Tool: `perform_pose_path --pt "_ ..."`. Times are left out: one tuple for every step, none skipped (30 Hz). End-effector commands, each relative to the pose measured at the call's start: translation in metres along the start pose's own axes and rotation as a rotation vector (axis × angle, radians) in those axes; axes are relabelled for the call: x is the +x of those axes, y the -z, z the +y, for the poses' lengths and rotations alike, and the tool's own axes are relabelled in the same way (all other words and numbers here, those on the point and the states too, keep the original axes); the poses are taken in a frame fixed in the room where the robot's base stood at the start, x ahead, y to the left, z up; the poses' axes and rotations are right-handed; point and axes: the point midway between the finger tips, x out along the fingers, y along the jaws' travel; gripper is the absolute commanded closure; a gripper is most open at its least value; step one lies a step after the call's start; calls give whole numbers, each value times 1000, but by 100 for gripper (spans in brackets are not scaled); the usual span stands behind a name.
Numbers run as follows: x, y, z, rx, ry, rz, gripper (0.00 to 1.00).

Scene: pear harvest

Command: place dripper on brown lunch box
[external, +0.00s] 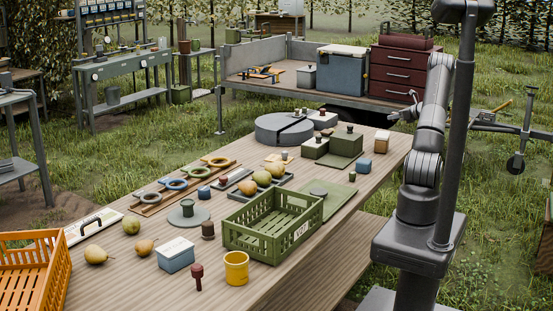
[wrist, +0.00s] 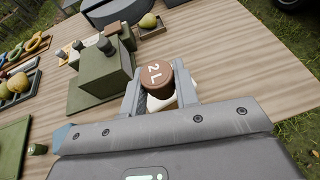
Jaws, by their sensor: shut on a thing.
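My gripper (wrist: 160,82) is shut on the dripper, a round brown piece (wrist: 157,75) marked "2 L", held between its two fingers in the wrist view. In the external view my gripper (external: 393,117) is over the far right end of the table, and the dripper is too small to make out. In the wrist view a pale surface (wrist: 160,103) shows partly behind the dripper; my fingers hide the rest. I cannot tell whether they touch.
A green box (external: 346,142) with a dark knob stands left of the pale box. A green crate (external: 272,226) stands nearer. In the wrist view, bare tabletop (wrist: 235,60) lies right of my gripper.

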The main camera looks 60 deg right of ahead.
Motion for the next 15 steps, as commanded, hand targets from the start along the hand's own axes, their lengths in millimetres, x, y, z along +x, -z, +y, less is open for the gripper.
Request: perform_pose_path --pt "15 3 3 2 -3 1 93" --pt "22 4 4 1 -3 1 93" --pt "31 5 6 1 -4 0 93" --pt "37 7 7 2 -3 0 93" --pt "42 7 8 2 -2 0 93" --pt "48 8 8 0 -1 0 93" --pt "52 8 9 -1 -1 0 93" --pt "55 9 9 -1 0 1 93" --pt "58 10 10 -1 0 1 93" --pt "60 10 10 -1 0 1 93" --pt "61 10 10 0 0 1 93" --pt "62 12 10 1 0 1 93" --pt "63 14 10 1 0 1 93" --pt "64 17 10 2 0 1 93" --pt "66 21 10 2 0 0 93"
